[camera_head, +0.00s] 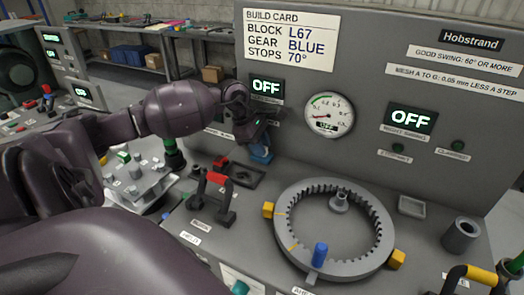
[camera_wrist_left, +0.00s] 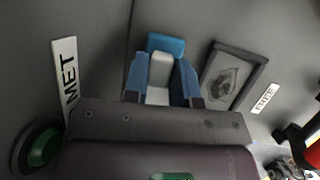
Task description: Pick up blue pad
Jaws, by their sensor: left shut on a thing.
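The blue pad (camera_head: 261,154) shows below my left gripper (camera_head: 257,140) in the head view, in front of the grey upright panel. In the left wrist view the blue pad (camera_wrist_left: 166,44) shows at the far end of my left gripper (camera_wrist_left: 160,80), with a pale grey part between blue sides. My left gripper is shut on it. The jaws hide part of the pad, and I cannot tell whether it clears the bench top. My right gripper is not in view.
A dark shallow tray (camera_head: 240,173) lies just below the gripper; it also shows in the left wrist view (camera_wrist_left: 232,76). A red-topped handle (camera_head: 216,185) stands close in front. A large toothed ring (camera_head: 330,270) with a blue peg (camera_head: 320,254) fills the bench to the right.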

